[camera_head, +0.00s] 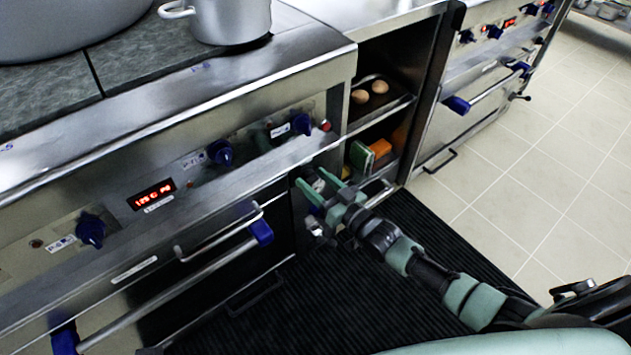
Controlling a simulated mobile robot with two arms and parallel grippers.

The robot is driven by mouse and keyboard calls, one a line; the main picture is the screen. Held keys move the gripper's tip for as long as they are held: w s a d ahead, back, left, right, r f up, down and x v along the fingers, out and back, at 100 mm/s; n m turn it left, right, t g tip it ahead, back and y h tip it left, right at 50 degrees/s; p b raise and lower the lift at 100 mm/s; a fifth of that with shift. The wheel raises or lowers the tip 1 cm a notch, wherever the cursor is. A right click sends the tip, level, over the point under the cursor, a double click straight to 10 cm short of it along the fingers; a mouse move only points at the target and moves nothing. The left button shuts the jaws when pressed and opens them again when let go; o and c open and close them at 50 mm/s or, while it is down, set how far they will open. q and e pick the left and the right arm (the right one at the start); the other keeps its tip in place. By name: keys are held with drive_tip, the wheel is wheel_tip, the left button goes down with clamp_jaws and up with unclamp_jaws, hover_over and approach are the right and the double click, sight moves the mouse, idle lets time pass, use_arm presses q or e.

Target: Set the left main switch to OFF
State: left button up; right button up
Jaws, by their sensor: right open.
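The front panel (175,200) of the near stove carries several blue knobs: one at the left (91,229), one in the middle (220,152) and one at the right (301,123). Small labels sit beside them, too small to read, so I cannot tell which knob is the main switch or its setting. My right gripper (312,180) is open and empty, below and slightly right of the right knob, in front of the stove's lower edge and apart from the knobs. My left gripper is not in view.
A red-lit display (151,194) sits between the left and middle knobs. Oven handles (170,296) with blue ends jut out below. A pot (232,18) stands on top. An open shelf (378,105) holds brown round items. A second stove (485,75) stands at the right; tiled floor (545,175) is clear.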

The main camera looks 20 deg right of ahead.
drive_tip(key=shift+c, duration=0.3)
clamp_jaws()
